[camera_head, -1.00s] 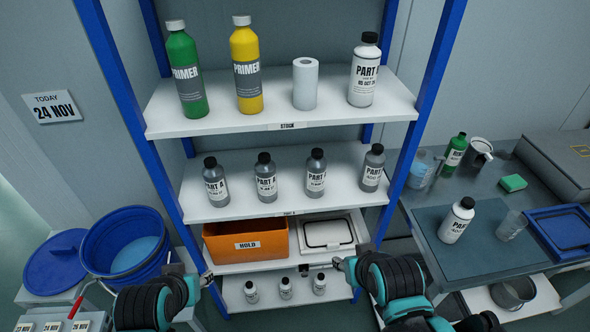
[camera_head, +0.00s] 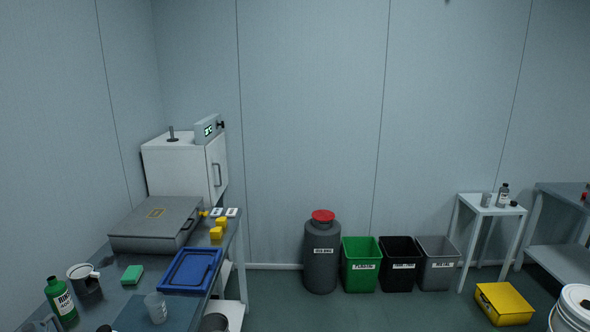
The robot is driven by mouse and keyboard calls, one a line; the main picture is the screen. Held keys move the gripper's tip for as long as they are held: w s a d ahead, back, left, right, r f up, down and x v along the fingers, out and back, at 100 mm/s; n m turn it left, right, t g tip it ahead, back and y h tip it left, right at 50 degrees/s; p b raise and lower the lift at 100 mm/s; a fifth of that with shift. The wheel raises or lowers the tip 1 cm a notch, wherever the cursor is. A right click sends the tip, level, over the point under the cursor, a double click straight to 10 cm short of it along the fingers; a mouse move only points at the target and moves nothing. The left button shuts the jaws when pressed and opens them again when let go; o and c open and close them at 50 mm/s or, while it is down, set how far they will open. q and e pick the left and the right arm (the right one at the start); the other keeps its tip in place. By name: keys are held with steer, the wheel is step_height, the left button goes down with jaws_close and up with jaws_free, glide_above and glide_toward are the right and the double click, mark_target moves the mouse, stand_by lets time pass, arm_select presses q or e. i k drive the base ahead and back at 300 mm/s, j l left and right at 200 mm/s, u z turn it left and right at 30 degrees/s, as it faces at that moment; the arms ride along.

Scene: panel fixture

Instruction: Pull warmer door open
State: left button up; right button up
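The warmer looks to be the white box-shaped cabinet (camera_head: 178,170) at the far end of the left workbench, against the back wall. Its door (camera_head: 217,172), with a vertical bar handle (camera_head: 218,175), faces right and appears shut. A small unit with a green lit display (camera_head: 209,130) sits on its top, beside a short dark post. Neither of my grippers shows in the current view, so their state is hidden.
A grey case (camera_head: 155,225), blue tray (camera_head: 190,270) and green bottle (camera_head: 61,299) are on the bench. A grey drum (camera_head: 321,255) and bins (camera_head: 361,265) stand along the back wall. A yellow box (camera_head: 504,303) lies on the floor. Floor between bench and yellow box looks clear.

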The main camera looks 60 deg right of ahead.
mark_target(216, 150)
steer(key=z, duration=1.65)
steer(key=i+l, duration=0.25)
steer(key=i, duration=0.3)
steer(key=i+l+z, duration=0.1)
steer(key=i+l, duration=0.15)
steer(key=i, duration=0.35)
steer(key=i+l, duration=0.25)
steer(key=i, duration=0.3)
steer(key=i+l+z, duration=0.1)
steer(key=i, duration=0.45)
steer(key=i+l, duration=0.25)
steer(key=i, duration=0.35)
